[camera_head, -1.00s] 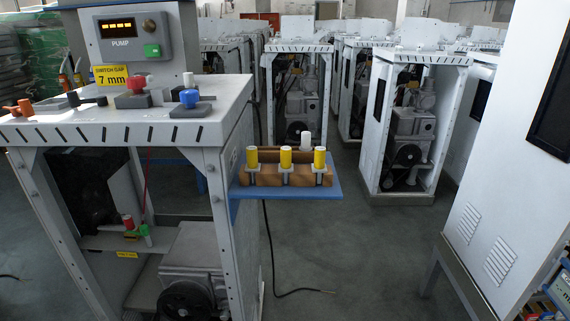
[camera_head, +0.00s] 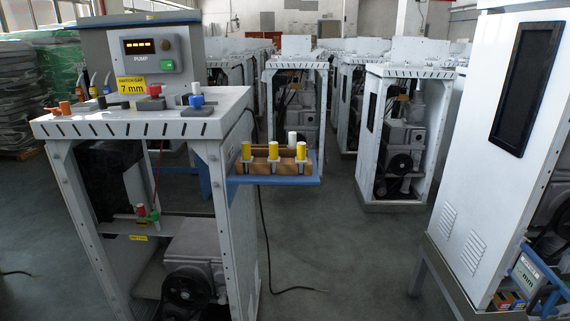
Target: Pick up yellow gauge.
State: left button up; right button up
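I cannot tell which yellow item is the gauge. Pale holders hold the cylinders at the front of the rack. A white cylinder (camera_head: 292,138) stands behind them. The rack rests on a blue shelf (camera_head: 312,181) at the right side of the white pump frame (camera_head: 222,200). Neither of my grippers is in view.
On the frame's top are red (camera_head: 154,90) and blue (camera_head: 196,101) knobs, a pump panel (camera_head: 152,53) and a yellow 7 mm label (camera_head: 131,85). Clear floor (camera_head: 350,260) lies between.

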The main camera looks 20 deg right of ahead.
aim_at(273, 158)
jog(key=z, duration=0.7)
jog(key=i, duration=0.8)
jog(key=u, duration=0.75)
